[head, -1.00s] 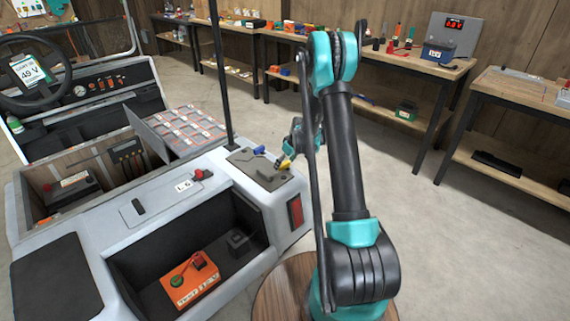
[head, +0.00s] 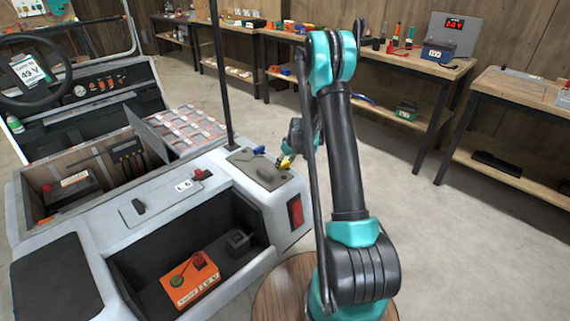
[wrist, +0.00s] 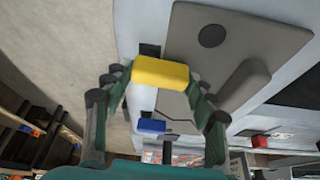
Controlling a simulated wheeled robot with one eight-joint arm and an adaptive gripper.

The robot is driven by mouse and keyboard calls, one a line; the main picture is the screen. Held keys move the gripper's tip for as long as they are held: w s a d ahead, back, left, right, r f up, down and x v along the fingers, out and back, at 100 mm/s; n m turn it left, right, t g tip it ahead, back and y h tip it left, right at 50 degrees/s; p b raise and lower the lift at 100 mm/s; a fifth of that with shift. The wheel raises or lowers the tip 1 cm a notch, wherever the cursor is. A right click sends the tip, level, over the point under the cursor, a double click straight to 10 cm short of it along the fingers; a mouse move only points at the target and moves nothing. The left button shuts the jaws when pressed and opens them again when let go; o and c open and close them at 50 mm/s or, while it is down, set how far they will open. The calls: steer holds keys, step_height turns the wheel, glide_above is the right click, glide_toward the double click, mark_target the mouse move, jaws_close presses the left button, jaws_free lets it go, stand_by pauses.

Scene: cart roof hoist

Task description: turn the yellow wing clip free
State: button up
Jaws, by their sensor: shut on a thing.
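The yellow wing clip (wrist: 161,73) sits between the two fingers of my gripper (wrist: 160,80) in the wrist view, at the edge of a grey plate (wrist: 215,40). The gripper is shut on it. In the head view the yellow clip (head: 285,163) shows at the right end of the cart's rear deck, and my gripper (head: 287,155) is there, partly hidden by my arm. A blue clip (wrist: 151,125) lies beyond the yellow one in the wrist view; it also shows in the head view (head: 258,150).
The grey plate bears a raised handle-like block (wrist: 243,85). A black post (head: 222,80) rises from the cart near the plate. An orange battery (head: 190,279) sits in the open rear bay. Benches stand behind; the floor at right is clear.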

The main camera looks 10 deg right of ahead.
steer(key=m, duration=0.1)
steer(key=m+h, duration=0.1)
steer(key=m, duration=0.2)
steer(key=shift+w+a+t, duration=0.25)
steer(key=shift+t, duration=0.15)
steer(key=m+h, duration=0.1)
steer(key=m, duration=0.1)
steer(key=m+h, duration=0.1)
steer(key=m, duration=0.1)
steer(key=shift+w+a+m, duration=0.1)
steer(key=shift+w+m, duration=0.2)
steer(key=shift+w, duration=0.1)
steer(key=m, duration=0.1)
steer(key=m+h, duration=0.1)
steer(key=m, duration=0.2)
steer(key=shift+w+m+g+h, duration=0.3)
steer(key=shift+w+g+h, duration=0.05)
steer(key=shift+g+h, duration=0.05)
steer(key=shift+w+m+g+h, duration=0.2)
steer(key=shift+m+g+h, duration=0.3)
steer(key=shift+m, duration=1.3)
steer(key=shift+d, duration=0.2)
steer(key=o, duration=1.2)
steer(key=shift+c, duration=0.2)
steer(key=shift+r, duration=0.1)
steer(key=v, duration=1.2)
steer(key=shift+w, duration=0.15)
